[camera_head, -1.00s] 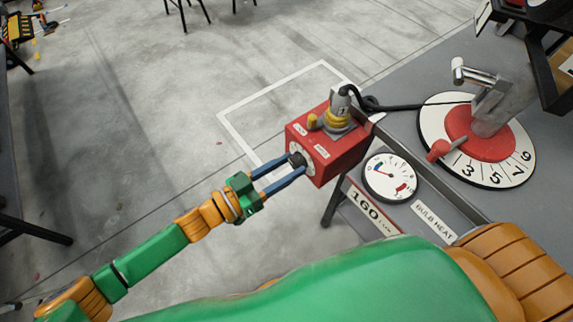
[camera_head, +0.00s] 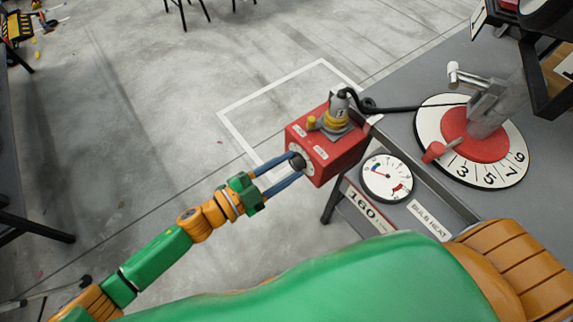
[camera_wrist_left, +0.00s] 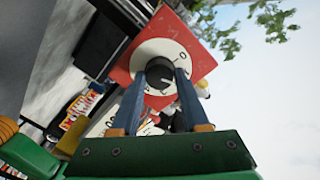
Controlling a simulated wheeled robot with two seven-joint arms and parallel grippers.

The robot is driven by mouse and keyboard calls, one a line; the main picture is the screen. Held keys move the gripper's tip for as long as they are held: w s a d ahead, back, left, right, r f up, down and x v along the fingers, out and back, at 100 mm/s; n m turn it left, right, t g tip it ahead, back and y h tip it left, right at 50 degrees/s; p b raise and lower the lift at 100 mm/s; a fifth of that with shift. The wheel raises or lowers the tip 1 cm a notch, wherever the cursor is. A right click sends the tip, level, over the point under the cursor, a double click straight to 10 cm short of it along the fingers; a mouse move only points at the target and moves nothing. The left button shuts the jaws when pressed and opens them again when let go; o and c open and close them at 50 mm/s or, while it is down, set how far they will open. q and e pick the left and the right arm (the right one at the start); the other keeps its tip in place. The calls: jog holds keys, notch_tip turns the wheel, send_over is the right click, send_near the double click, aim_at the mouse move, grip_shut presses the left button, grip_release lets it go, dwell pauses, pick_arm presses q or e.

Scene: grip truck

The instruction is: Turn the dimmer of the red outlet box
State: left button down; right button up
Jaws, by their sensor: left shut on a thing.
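The red outlet box (camera_head: 340,157) sits at the left edge of the grey table, with a plug with a yellow ring (camera_head: 338,112) on its top. Its black dimmer knob (camera_head: 297,162) is on the face toward my left arm, over a white dial. My left gripper (camera_head: 290,170) has its two blue fingers shut on the knob. In the left wrist view the fingers sit on both sides of the black knob (camera_wrist_left: 160,73), in front of the white dial (camera_wrist_left: 150,52) and the red box face (camera_wrist_left: 180,30). My right gripper is not in view.
A round gauge (camera_head: 387,178) and a "BULB HEAT" label (camera_head: 430,220) are at the table's near edge. A large numbered dial with a red centre (camera_head: 474,140) and a red pointer lies to the right. A black cable (camera_head: 415,106) runs from the plug.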

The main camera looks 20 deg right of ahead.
pick_arm(q)
jog(key=shift+m, duration=2.1)
jog(key=shift+c, duration=2)
grip_release()
jog(key=v, duration=0.7)
jog(key=shift+s, duration=0.15)
